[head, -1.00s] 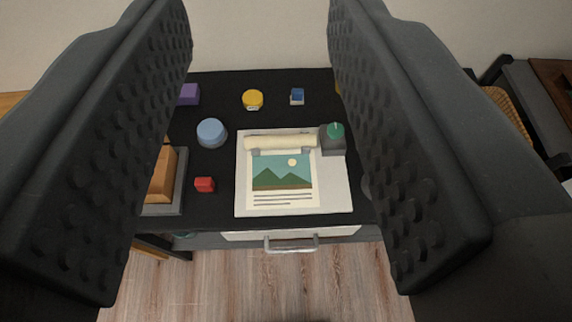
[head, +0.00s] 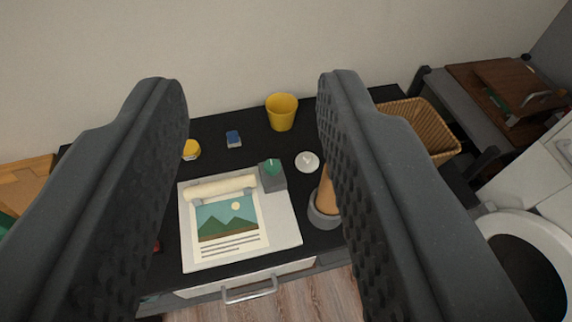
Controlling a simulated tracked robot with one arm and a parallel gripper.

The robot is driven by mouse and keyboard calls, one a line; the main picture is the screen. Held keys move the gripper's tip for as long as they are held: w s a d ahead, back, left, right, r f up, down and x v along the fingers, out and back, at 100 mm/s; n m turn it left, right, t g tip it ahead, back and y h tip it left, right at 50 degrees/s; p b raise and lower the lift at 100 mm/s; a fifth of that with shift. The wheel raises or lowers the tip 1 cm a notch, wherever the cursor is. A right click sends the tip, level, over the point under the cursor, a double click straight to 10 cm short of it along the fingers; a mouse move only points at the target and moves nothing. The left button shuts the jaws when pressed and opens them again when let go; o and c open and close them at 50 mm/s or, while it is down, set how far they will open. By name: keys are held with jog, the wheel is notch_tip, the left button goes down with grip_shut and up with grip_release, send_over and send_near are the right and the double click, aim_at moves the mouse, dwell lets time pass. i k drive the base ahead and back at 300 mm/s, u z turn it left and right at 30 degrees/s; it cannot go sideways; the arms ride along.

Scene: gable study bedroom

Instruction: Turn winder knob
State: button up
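The winder knob (head: 271,166) is a small green knob on a dark grey block (head: 272,180) at the right end of a cream roll (head: 221,187). The roll lies across the back of a white board (head: 284,226) on the black desk. A sheet with a mountain picture (head: 227,218) hangs from the roll over the board. My gripper (head: 252,85) is open and empty. Its two fingers frame the view, with the knob seen in the gap between them. The knob looks clear of both fingers.
A yellow cup (head: 282,112), a blue block (head: 233,139), a yellow round item (head: 191,150) and a white disc (head: 307,161) stand around the board. A grey mortar (head: 320,213) is partly behind the right finger. A wicker basket (head: 424,128) is at right.

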aim_at(272, 167)
jog(key=k, duration=1.05)
jog(key=u, duration=0.45)
jog(key=i, duration=1.5)
jog(key=z, duration=0.65)
